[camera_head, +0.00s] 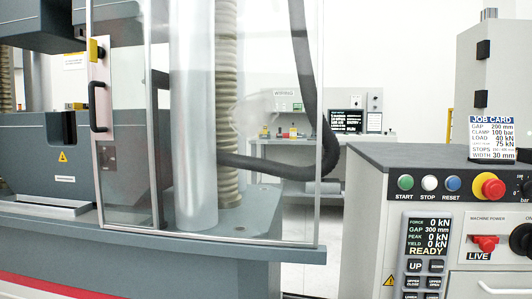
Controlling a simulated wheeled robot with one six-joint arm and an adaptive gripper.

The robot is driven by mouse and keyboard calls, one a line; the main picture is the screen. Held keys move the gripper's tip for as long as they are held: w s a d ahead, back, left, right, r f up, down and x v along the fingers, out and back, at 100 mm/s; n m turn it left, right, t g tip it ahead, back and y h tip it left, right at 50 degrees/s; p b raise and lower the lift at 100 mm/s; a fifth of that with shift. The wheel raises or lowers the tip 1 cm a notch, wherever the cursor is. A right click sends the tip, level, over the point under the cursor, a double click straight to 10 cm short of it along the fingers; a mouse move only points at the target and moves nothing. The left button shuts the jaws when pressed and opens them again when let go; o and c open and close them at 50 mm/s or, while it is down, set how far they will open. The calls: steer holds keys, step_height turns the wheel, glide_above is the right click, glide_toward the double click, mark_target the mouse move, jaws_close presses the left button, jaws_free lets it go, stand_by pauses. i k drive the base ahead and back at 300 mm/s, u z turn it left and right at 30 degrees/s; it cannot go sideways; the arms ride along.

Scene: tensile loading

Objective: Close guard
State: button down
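The guard (255,215) is a clear panel in a thin metal frame on the testing machine, in the head camera view. It stands in front of the grey column and the ribbed column. Its black upright handle (97,107) is on a pale metal strip near its left edge. A yellow block (96,49) sits at the top of that strip. To the left of the handle, the lower grip area (45,160) and the upper dark head (35,25) show with no panel seen in front of them. My gripper is not in view.
A console (430,185) stands at right, with START, STOP, RESET, a red emergency button (488,187) and a display (428,237) reading READY, gap 300 mm. A job card (495,135) is above. A dark hose (325,120) curves near the guard. Floor shows between machine and console.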

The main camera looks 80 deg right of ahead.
mark_target(99, 88)
steer(key=i, duration=1)
steer(key=z, duration=3.8)
